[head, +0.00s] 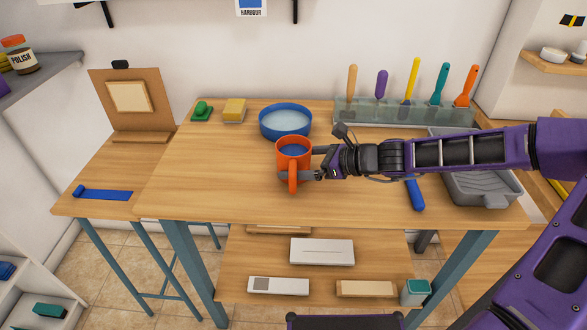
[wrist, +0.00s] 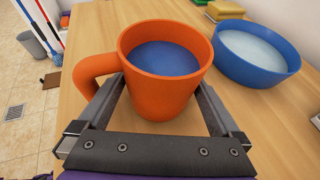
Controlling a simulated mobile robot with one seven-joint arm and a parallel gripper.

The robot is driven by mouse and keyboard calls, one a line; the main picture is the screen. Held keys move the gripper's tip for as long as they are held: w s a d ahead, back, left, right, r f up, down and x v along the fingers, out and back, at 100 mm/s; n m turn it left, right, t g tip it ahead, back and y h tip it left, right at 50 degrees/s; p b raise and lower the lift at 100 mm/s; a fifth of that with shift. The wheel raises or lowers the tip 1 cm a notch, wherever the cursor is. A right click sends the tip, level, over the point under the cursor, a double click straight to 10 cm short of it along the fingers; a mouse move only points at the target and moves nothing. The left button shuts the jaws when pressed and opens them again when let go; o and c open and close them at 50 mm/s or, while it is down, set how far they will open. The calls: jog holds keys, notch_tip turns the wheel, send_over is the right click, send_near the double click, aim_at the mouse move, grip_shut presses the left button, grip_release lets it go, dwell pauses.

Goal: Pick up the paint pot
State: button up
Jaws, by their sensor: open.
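The paint pot (head: 293,153) is an orange mug-like pot with blue paint in it and a handle on its near side. It stands upright on the wooden table (head: 230,195). My gripper (head: 305,163) has come in from the right, with its fingers at the pot. In the wrist view, the pot (wrist: 163,75) stands between the open fingers of my gripper (wrist: 155,105), one on each side. The handle lies on the left there, beside the left finger. I cannot tell whether either finger touches the pot.
A blue bowl (head: 286,121) of pale liquid stands just behind the pot. A yellow sponge (head: 235,110) and a green item (head: 202,111) lie to the left. A rack (head: 390,112) of coloured-handled tools is at the back right, a grey tray (head: 480,187) at the right.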

aim_at(286, 162)
jog(key=x, duration=0.3)
jog(key=shift+w+a+f+b, duration=0.1)
jog(key=shift+w+a+b, duration=0.05)
jog(key=shift+b, duration=0.15)
jog(key=shift+c, duration=0.2)
jog(key=c, duration=1.5)
jog(key=shift+r+p, duration=1.5)
jog(key=shift+r, duration=3.5)
